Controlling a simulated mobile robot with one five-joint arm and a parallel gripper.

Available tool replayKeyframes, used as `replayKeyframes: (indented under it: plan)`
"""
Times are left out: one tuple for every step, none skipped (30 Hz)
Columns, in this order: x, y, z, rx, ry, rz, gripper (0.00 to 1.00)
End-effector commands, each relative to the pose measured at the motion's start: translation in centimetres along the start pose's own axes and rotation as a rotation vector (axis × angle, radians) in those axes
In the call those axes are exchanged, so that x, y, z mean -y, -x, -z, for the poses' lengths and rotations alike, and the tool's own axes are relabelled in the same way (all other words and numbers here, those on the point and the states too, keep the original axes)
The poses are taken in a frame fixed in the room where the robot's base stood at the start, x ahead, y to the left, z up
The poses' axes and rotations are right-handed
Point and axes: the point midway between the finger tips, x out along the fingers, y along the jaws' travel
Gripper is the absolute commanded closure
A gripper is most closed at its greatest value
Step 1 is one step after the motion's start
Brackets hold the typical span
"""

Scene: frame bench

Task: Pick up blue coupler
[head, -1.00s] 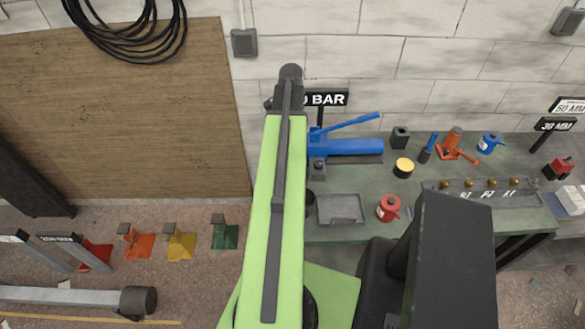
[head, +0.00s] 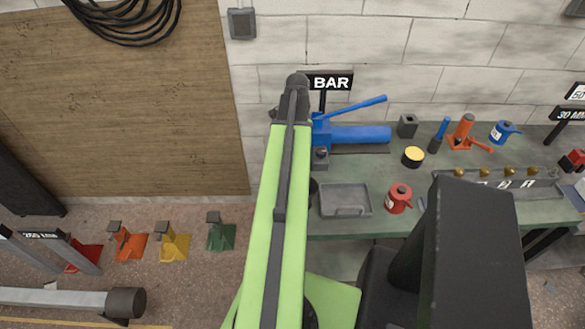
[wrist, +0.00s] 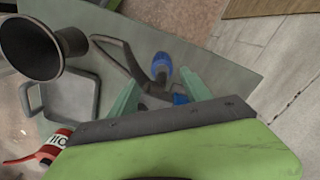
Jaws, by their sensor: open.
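In the wrist view, a small blue rounded piece (wrist: 162,66) shows beyond and between my fingers, joined to a dark grey curved body. It looks like the blue coupler, but I cannot be sure. A second bit of blue (wrist: 180,98) shows lower, near the right finger, partly hidden by my gripper. My gripper (wrist: 160,88) is open, its two pale green fingers apart with nothing visibly held. I cannot tell how far the fingers are from the blue piece. In the head view my green arm hides the gripper and part of the bench.
On the green bench (head: 400,172) are a blue pump (head: 358,134), a grey tray (head: 345,200), a red can (head: 398,199), a yellow-topped can (head: 413,157) and a blue can (head: 502,132). In the wrist view, a dark flared cylinder (wrist: 42,45) stands left.

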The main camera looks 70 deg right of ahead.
Motion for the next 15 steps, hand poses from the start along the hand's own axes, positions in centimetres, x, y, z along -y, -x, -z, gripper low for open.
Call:
replayKeyframes:
  plan:
    - [0.0, -0.4, 0.0, 0.000, 0.000, 0.000, 0.43]
    - [0.0, -0.3, 0.0, 0.000, 0.000, 0.000, 0.43]
    - [0.0, -0.2, 0.0, 0.000, 0.000, 0.000, 0.43]
    - [0.0, -0.2, 0.0, 0.000, 0.000, 0.000, 0.43]
    - [0.0, -0.4, 0.0, 0.000, 0.000, 0.000, 0.43]
    - [0.0, -0.7, 0.0, 0.000, 0.000, 0.000, 0.43]
    - [0.0, -1.0, -0.1, 0.000, 0.000, 0.000, 0.43]
    - [0.1, -1.4, -0.1, 0.000, 0.000, 0.000, 0.43]
    - [0.1, -2.1, -0.2, 0.000, 0.000, 0.000, 0.43]
    - [0.1, -2.6, -0.3, 0.000, 0.000, 0.000, 0.43]
    - [0.2, -3.2, -0.3, 0.000, 0.000, 0.000, 0.43]
    - [0.2, -4.0, -0.4, 0.000, 0.000, 0.000, 0.43]
    - [0.2, -4.5, -0.5, 0.000, 0.000, 0.000, 0.43]
    - [0.2, -5.0, -0.4, 0.000, -0.001, 0.000, 0.43]
    - [0.2, -5.4, -0.4, 0.000, -0.001, 0.000, 0.43]
